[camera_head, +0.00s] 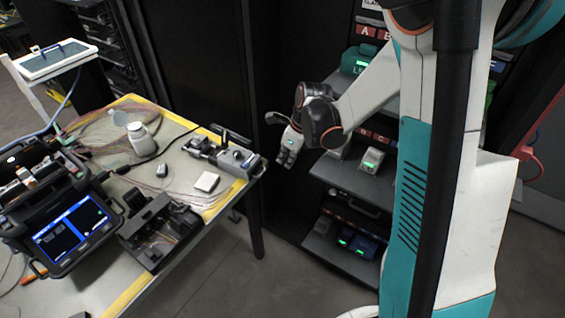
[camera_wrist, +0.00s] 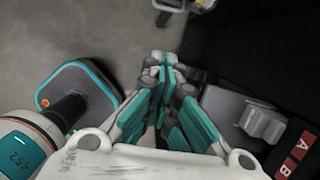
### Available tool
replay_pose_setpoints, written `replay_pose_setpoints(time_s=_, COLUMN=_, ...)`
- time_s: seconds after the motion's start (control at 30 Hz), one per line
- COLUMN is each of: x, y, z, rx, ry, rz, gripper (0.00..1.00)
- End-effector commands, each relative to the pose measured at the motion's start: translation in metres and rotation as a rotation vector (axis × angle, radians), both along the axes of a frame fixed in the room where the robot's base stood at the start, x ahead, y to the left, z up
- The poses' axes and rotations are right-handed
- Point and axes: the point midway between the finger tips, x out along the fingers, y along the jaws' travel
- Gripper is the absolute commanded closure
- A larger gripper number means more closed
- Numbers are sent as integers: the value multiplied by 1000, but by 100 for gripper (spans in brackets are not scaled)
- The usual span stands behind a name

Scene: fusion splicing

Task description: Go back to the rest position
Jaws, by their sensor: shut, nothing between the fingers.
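My gripper (camera_head: 287,158) hangs in free air in the head view, right of the workbench (camera_head: 240,185) and in front of the dark rack (camera_head: 345,178). Its fingers point down and it holds nothing. In the wrist view the teal and grey fingers (camera_wrist: 160,66) are closed together, with grey floor beyond the tips.
The bench holds a splicer with a lit screen (camera_head: 72,228), a white bottle (camera_head: 141,138), a small white box (camera_head: 206,182) and a metal fixture (camera_head: 236,160) near its right edge. Rack shelves with green-lit devices (camera_head: 372,160) stand close behind my arm.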

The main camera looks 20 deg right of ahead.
Motion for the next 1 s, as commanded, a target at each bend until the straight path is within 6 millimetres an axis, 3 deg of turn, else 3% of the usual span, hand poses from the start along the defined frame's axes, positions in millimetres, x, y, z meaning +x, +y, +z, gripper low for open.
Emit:
replay_pose_setpoints(time_s=0.3, x=-3, y=-1, z=10, rx=-5, ry=-5, rz=13, gripper=100)
replay_pose_setpoints(time_s=0.43, x=-10, y=2, z=27, rx=-37, ry=-39, rz=106, gripper=100)
replay_pose_setpoints(time_s=0.7, x=-46, y=12, z=90, rx=-208, ry=-181, rz=545, gripper=100)
replay_pose_setpoints(time_s=1.0, x=-98, y=21, z=144, rx=-445, ry=-314, rz=1067, gripper=100)
